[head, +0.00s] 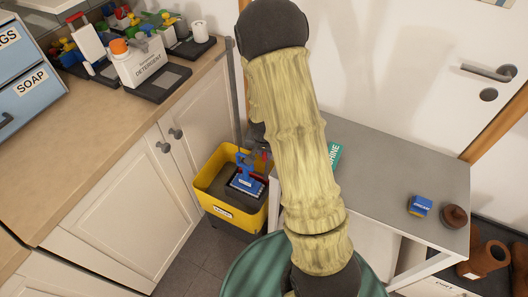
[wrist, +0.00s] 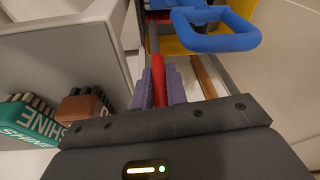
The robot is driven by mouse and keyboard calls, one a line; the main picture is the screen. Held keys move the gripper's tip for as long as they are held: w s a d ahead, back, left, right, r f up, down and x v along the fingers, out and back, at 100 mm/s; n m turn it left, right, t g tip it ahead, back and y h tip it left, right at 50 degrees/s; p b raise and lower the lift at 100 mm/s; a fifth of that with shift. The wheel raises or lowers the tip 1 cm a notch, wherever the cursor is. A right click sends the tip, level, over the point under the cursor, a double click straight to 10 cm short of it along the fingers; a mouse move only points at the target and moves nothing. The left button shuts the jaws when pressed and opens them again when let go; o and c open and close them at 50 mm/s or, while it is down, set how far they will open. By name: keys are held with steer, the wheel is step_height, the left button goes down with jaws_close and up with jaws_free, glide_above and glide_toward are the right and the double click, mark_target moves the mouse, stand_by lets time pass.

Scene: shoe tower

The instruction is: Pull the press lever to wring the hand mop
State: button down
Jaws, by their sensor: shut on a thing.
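The yellow bucket (head: 229,213) stands on the floor between the cabinet and the grey-topped table. Inside it is a blue piece with a loop handle (head: 245,161), apparently the hand mop; the loop (wrist: 215,42) is large at the top of the wrist view. The red press lever (wrist: 158,70) runs down between the purple finger pads in the wrist view. My gripper (wrist: 164,88) is shut on this lever, beside and apart from the blue loop. In the head view my arm partly hides the gripper at the bucket's right side, and the lever's lower end is hidden.
The table (head: 395,165) is close on the right, with a blue box (head: 420,206) and a brown pot (head: 455,216). Cabinet doors (head: 120,200) close in the left. A teal SHINE box (wrist: 25,125) sits left in the wrist view.

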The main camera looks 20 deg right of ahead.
steer(key=c, duration=1.4)
jaws_free()
steer(key=p+v, duration=0.2)
steer(key=v, duration=1.5)
steer(key=shift+r, duration=0.15)
steer(key=shift+s+a, duration=0.1)
steer(key=shift+s, duration=0.05)
steer(key=shift+s, duration=0.15)
steer(key=c, duration=0.6)
steer(key=s+a+n, duration=0.1)
steer(key=s+n, duration=0.1)
steer(key=s, duration=0.1)
steer(key=s+a+n, duration=0.1)
steer(key=s+n, duration=0.1)
steer(key=s, duration=0.1)
steer(key=s+a+r+n+y, duration=0.1)
steer(key=s+n, duration=0.2)
steer(key=s, duration=0.1)
jaws_close()
